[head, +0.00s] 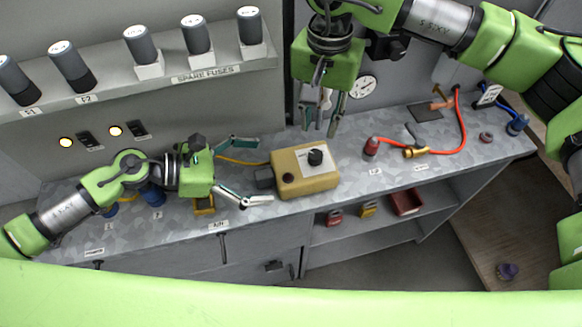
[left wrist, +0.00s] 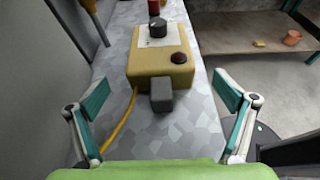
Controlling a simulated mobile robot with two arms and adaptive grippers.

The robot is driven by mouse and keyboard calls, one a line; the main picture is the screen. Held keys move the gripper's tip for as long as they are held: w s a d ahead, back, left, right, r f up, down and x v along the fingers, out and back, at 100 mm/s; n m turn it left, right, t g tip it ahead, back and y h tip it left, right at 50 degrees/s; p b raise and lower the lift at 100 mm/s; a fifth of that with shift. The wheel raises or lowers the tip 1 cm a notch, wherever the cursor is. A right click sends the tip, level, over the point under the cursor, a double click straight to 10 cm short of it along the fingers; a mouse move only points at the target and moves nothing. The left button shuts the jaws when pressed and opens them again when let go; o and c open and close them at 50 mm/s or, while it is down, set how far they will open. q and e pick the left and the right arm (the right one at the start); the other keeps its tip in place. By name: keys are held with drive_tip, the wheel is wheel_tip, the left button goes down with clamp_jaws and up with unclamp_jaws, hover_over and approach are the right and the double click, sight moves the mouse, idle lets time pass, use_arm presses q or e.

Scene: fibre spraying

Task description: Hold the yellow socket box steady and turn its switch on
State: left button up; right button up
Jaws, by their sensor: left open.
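The yellow socket box (head: 308,181) sits on the grey worktop, with a black rotary knob (head: 315,157) on a white plate, a dark round button or socket (head: 288,178) and a grey plug-like block (head: 264,178) on its left end. The box also shows in the left wrist view (left wrist: 160,69), with its knob (left wrist: 158,27). My left gripper (head: 258,172) is open, its fingers spread left of the box and either side of the grey block, apart from the box. My right gripper (head: 325,127) hangs above and behind the box, pointing down, its fingers apparently parted and empty.
A red item (head: 371,147) with a brass nozzle (head: 415,152) and red hose lies right of the box. Spare fuses (head: 197,36) stand on the back shelf. A yellow cable (head: 243,162) runs behind my left gripper. The worktop's front edge is close to the box.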

sight(294, 170)
use_arm(q)
drive_tip(key=x, duration=0.8)
drive_tip(key=shift+w+d+f, duration=0.1)
drive_tip(key=shift+d, duration=0.2)
drive_tip(key=c, duration=1.5)
drive_tip(key=shift+c, duration=1)
use_arm(e)
drive_tip(key=shift+o, duration=1.8)
drive_tip(key=m, duration=0.1)
drive_tip(key=r+m, duration=0.1)
drive_tip(key=m, duration=0.1)
wheel_tip(294, 170, down, 11)
drive_tip(key=m, duration=0.3)
drive_tip(key=shift+m, duration=0.4)
drive_tip(key=c, duration=1.1)
